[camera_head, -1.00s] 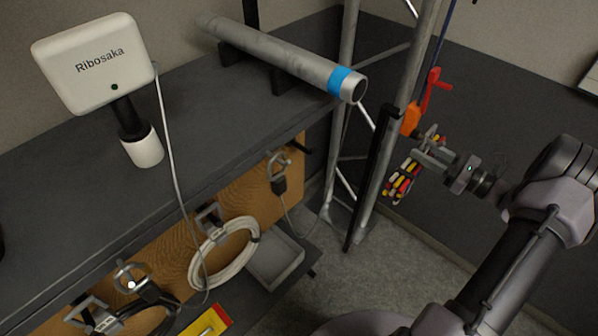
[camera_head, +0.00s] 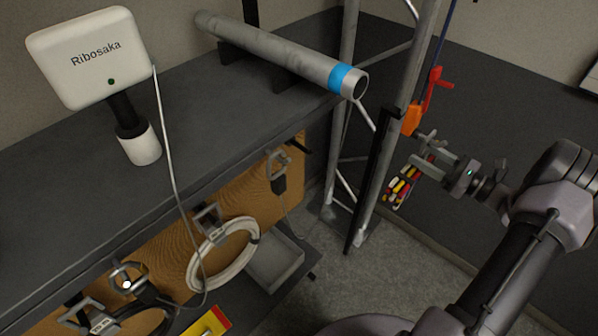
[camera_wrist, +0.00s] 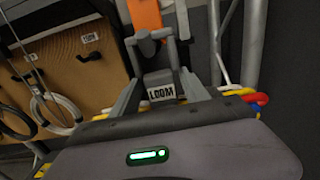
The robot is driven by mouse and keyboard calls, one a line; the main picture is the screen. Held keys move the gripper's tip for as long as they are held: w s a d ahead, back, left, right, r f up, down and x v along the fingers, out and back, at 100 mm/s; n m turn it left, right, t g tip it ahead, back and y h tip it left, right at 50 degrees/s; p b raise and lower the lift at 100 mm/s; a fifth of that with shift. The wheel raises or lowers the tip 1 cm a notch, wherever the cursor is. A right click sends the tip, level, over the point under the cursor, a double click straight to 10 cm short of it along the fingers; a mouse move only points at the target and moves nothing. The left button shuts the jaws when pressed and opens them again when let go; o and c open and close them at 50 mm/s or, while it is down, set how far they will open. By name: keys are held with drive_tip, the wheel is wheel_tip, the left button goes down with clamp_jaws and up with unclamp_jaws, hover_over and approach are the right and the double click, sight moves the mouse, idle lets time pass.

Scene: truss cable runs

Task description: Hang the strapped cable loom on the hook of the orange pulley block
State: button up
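The orange pulley block (camera_head: 411,119) hangs beside the truss upright; its lower end shows at the top of the wrist view (camera_wrist: 145,14). The strapped cable loom (camera_head: 401,186), a bundle of red, yellow, white and black cables, hangs below it. In the wrist view, its dark block labelled LOOM (camera_wrist: 161,88) has a grey handle above it, just under the orange block. The handle appears to be at the hook, but the exact contact is too small to tell. My gripper (camera_head: 431,158) is open, its fingers (camera_wrist: 158,97) spread on either side of the labelled block.
The truss upright (camera_head: 395,120) and a black post (camera_head: 371,180) stand close left of the loom. A red lever (camera_head: 435,92) is above my gripper. The bench (camera_head: 90,190) carries a grey tube (camera_head: 285,60); a coiled white cable (camera_head: 225,255) hangs on its front panel.

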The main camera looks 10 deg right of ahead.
drive_tip(key=shift+o, duration=0.3)
drive_tip(key=shift+s+f, duration=0.1)
drive_tip(key=shift+f, duration=0.05)
drive_tip(key=p+v, duration=0.3)
drive_tip(key=v, duration=1.4)
drive_tip(key=shift+d+p, duration=0.2)
drive_tip(key=shift+p, duration=0.15)
